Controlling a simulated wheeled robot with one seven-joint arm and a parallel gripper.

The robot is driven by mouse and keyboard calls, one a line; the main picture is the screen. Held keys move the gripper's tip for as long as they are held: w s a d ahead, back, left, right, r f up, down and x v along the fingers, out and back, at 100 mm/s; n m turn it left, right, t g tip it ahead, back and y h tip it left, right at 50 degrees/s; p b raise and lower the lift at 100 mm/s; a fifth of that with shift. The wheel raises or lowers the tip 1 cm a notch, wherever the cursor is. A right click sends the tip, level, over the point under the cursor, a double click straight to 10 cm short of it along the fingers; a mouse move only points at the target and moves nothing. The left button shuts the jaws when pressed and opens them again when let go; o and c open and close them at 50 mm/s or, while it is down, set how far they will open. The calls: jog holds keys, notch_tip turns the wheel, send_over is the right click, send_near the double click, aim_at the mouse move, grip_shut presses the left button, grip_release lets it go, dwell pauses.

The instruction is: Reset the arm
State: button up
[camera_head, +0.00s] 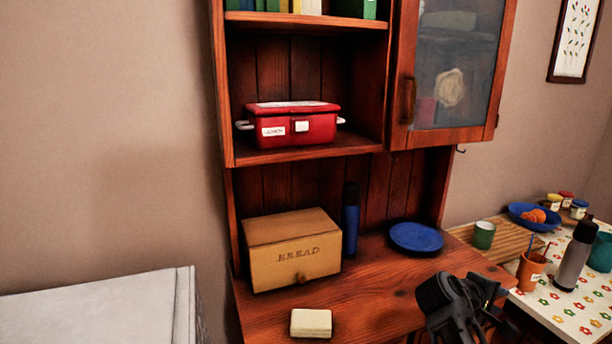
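My gripper (487,294) shows at the lower right, dark grey and black, in front of the wooden cabinet's counter (375,290). Its fingers are small and dark against the wood, so I cannot tell whether they are open or shut. I see no object clearly held in it. The rest of my arm drops out of the bottom of the picture.
The counter holds a bread box (293,252), a dark blue bottle (351,220), a blue plate (416,237) and a cream block (311,323). A red box (300,125) stands on the shelf above. A table (560,312) at right holds cups, a bottle and a bowl.

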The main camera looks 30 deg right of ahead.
jog(key=s+a+f+n+t+y, duration=0.25)
jog(key=a+f+t, duration=0.35)
jog(key=a+f, duration=0.55)
jog(key=s+a+f+t+y, duration=0.1)
jog(key=s+a+t+y, duration=0.4)
jog(key=a, duration=0.9)
jog(key=s+a+r+m+t+y+b, duration=0.1)
jog(key=s+a+r+m+t+y, duration=0.2)
jog(key=s+a+r, duration=1.2)
jog(key=s+r+t+y, duration=0.2)
jog(key=s+r, duration=0.1)
jog(key=s, duration=0.1)
jog(key=shift+r+t, duration=0.25)
jog(key=shift+t, duration=0.05)
